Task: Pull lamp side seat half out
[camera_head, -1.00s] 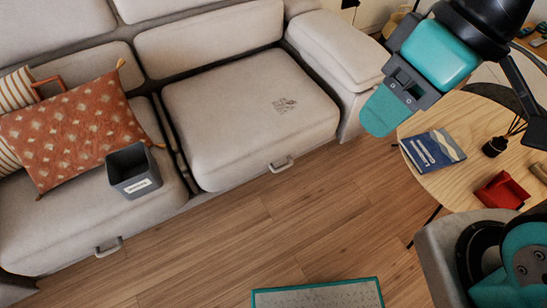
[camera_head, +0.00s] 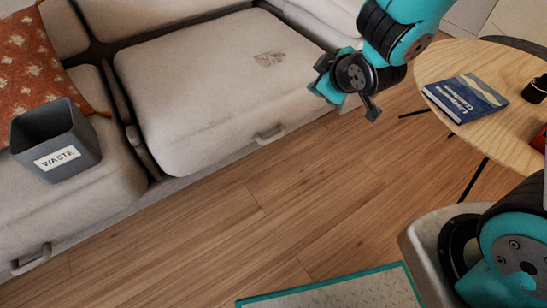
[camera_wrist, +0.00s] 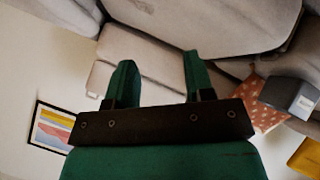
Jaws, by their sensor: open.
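The sofa's right seat cushion (camera_head: 205,85) is pale beige with a small grey printed mark on top. A pull handle (camera_head: 270,133) sits on its front face. The seat's front looks roughly in line with the left seat (camera_head: 75,195), which has its own handle (camera_head: 32,262). My gripper (camera_head: 345,102) is open and empty, to the right of the right seat's handle and apart from it. In the wrist view its two green fingers (camera_wrist: 160,78) are spread, with sofa cushions beyond and no handle visible between them. No lamp is clearly visible.
A grey waste bin (camera_head: 55,140) stands on the left seat beside an orange pillow (camera_head: 30,55). A round wooden table (camera_head: 450,65) with a blue book (camera_head: 465,97) is at the right. Wooden floor (camera_head: 290,190) before the sofa is clear, with a teal-edged mat (camera_head: 340,292) nearer me.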

